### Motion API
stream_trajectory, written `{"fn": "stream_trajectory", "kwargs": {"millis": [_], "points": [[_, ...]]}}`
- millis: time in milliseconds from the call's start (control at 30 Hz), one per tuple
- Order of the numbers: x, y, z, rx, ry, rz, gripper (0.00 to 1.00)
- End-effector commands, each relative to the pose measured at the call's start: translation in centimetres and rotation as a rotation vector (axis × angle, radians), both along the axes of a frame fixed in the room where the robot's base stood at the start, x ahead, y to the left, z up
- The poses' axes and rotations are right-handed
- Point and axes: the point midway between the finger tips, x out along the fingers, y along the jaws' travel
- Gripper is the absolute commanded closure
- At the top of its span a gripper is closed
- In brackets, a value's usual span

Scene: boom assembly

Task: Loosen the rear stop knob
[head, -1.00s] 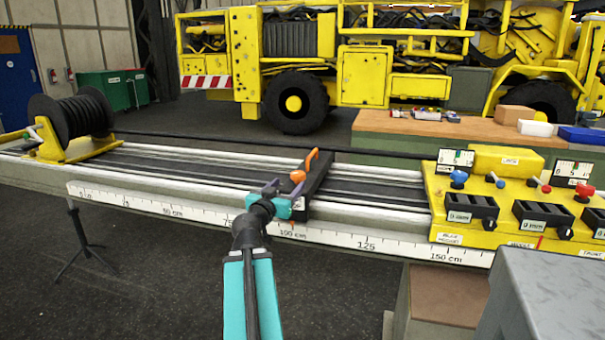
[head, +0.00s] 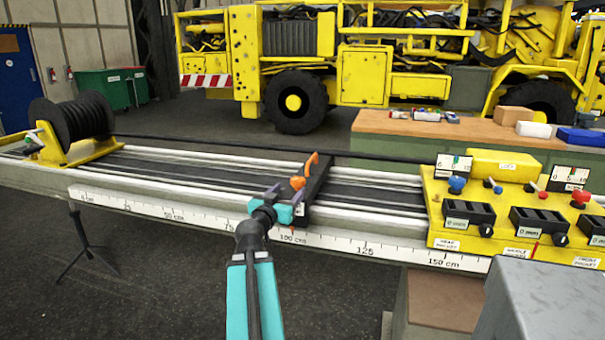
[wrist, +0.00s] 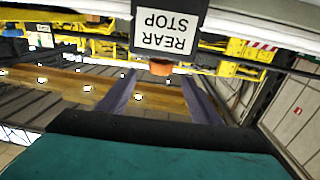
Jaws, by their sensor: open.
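The rear stop (head: 319,190) is a black block across the rail near the 100 cm mark. An orange knob (head: 297,182) sits on its near side, and an orange lever (head: 312,161) rises from its top. In the wrist view a white label reads REAR STOP (wrist: 166,32), upside down. The orange knob (wrist: 160,69) shows just below it, between the tips of my two purple fingers. My gripper (head: 287,197) is at the stop's near left side, open, with a gap on both sides of the knob. I cannot tell how deep the knob sits between the fingers.
A scale (head: 175,216) runs along the rail's front. A black cable reel (head: 70,120) stands at the left end. A yellow control panel (head: 470,205) stands at the right. A grey box (head: 545,300) fills the lower right corner.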

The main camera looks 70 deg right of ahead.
Motion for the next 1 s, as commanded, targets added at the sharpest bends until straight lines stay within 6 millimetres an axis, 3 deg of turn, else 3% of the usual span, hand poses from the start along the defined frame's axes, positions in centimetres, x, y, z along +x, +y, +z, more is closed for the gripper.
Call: {"fn": "stream_trajectory", "kwargs": {"millis": [867, 1000], "points": [[0.1, -1.7, 0.1, 0.005, 0.0, 0.006, 0.41], [0.1, -3.4, -0.1, 0.003, 0.001, 0.004, 0.41]]}}
